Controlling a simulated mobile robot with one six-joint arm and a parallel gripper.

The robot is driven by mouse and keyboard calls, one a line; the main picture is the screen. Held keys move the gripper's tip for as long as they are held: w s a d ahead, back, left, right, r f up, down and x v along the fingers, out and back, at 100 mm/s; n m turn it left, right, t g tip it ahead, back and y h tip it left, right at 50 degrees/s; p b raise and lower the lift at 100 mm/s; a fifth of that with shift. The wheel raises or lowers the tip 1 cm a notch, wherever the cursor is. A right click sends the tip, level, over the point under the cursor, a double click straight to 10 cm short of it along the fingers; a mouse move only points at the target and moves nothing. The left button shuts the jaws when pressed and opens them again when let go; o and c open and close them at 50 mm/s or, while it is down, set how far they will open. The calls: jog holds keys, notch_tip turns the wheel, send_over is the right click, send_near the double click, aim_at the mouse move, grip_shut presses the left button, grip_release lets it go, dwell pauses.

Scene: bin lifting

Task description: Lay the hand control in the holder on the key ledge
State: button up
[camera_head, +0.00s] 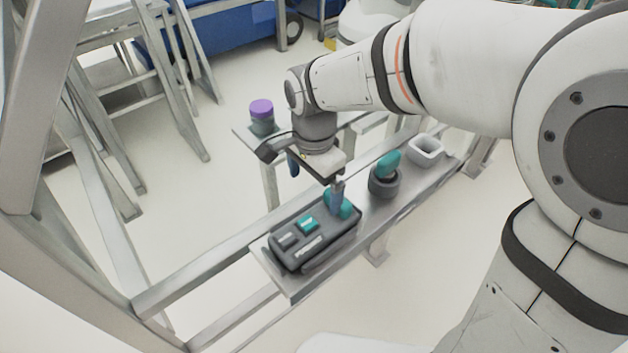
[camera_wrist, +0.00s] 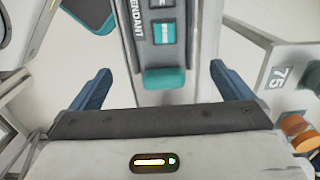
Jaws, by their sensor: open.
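A long dark grey unit (camera_head: 285,262) with teal and grey buttons lies on the metal ledge (camera_head: 290,288). It looks like the hand control in its holder, but I cannot tell where one ends and the other begins. In the wrist view, a grey panel (camera_wrist: 165,12) reads "PENDANT", with a teal button and a rounded teal block (camera_wrist: 165,78). My gripper (camera_head: 315,180) is above the unit's far right end, one blue finger in front of a teal part there. In the wrist view, my gripper (camera_wrist: 166,86) is open, its fingers apart on either side of the teal block.
Right along the ledge stand a dark round cup (camera_head: 384,188) with a teal object in it and a white square cup (camera_head: 427,152). A purple-lidded jar (camera_head: 262,115) stands behind my gripper. Metal frames (camera_head: 150,80) stand at left. A plate marked 75 (camera_wrist: 281,77) shows in the wrist view.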

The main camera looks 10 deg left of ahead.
jog(key=shift+r, duration=0.3)
jog(key=s+d+r+n+t, duration=0.1)
jog(key=s+d+n, duration=0.3)
jog(key=d, duration=0.7)
jog(key=s+d+r+n+t, duration=0.2)
jog(key=s+d+n, duration=0.1)
jog(key=d, duration=0.9)
jog(key=shift+s+r+n, duration=0.3)
jog(key=shift+s+n, duration=0.1)
jog(key=shift+n, duration=0.2)
